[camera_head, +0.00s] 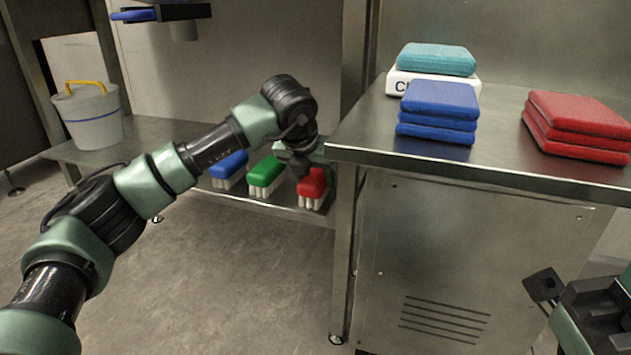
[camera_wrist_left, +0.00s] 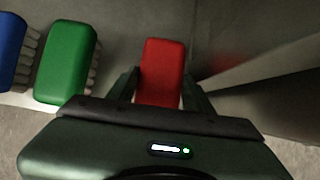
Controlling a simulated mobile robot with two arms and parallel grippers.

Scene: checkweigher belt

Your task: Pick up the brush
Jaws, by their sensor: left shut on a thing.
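Three brushes with white bristles stand in a row on the low steel shelf: a blue brush (camera_head: 229,169), a green brush (camera_head: 266,174) and a red brush (camera_head: 312,187). My left gripper (camera_head: 303,172) is at the red brush, at the right end of the row. In the left wrist view the red brush (camera_wrist_left: 161,72) is between the two fingers, which are shut on it. The green brush (camera_wrist_left: 66,62) and the blue brush (camera_wrist_left: 11,48) are to its left there. My right gripper (camera_head: 556,300) is partly in view at the lower right; its fingers are not clear.
A grey bucket (camera_head: 91,120) with a yellow handle stands on the shelf at left. The steel counter (camera_head: 500,151) at right bears blue pads (camera_head: 437,112), red pads (camera_head: 577,124) and a teal pad (camera_head: 436,59) on a white box. The counter's leg is close beside the red brush.

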